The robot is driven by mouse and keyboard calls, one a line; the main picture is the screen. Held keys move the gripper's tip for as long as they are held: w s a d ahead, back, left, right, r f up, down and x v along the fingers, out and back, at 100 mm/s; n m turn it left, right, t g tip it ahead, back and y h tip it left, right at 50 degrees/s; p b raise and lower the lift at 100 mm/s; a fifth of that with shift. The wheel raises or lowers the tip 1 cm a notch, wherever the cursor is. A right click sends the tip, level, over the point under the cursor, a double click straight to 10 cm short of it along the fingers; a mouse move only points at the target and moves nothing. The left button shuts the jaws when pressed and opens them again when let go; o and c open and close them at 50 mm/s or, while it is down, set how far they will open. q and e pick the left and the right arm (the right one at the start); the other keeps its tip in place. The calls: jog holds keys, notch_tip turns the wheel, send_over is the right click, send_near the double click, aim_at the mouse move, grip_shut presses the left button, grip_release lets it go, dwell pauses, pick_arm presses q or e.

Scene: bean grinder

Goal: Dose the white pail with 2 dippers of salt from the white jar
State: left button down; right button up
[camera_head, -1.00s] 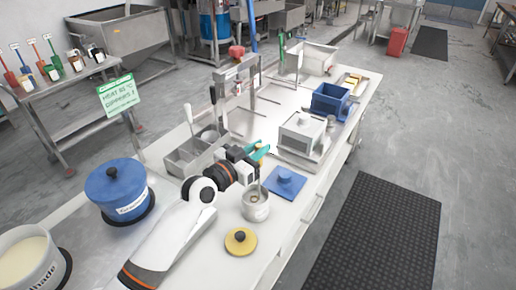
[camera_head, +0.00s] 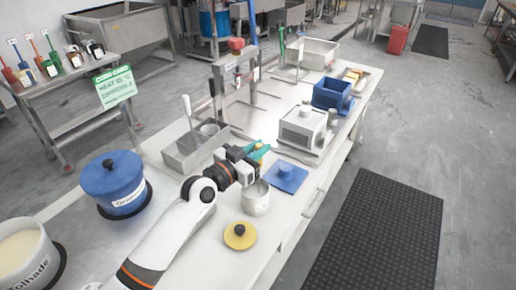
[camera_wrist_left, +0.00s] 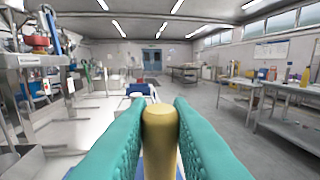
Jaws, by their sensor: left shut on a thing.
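My left gripper (camera_head: 260,152), with teal fingers, is shut on the tan dipper handle (camera_wrist_left: 160,130), which stands between its fingers in the left wrist view. It is above and just behind the open whitish jar (camera_head: 256,202). The dipper's lower end is hard to make out near the jar's mouth; I cannot tell whether it is inside. The jar's contents are not clear. A large white pail (camera_head: 22,262) with a label and pale contents stands open at the lower left, partly cut off. My right gripper is not in view.
A lidded blue pail (camera_head: 113,188) stands left. A metal bin (camera_head: 190,152) stands behind the arm. A white lidded box (camera_head: 302,130) and blue box (camera_head: 331,97) stand farther right.

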pick_arm(q)
jog(key=shift+r, duration=0.1)
notch_tip(320, 180, up, 2)
jog(key=shift+p, duration=0.9)
notch_tip(320, 180, up, 10)
jog(key=p, duration=0.8)
jog(key=shift+f, duration=0.25)
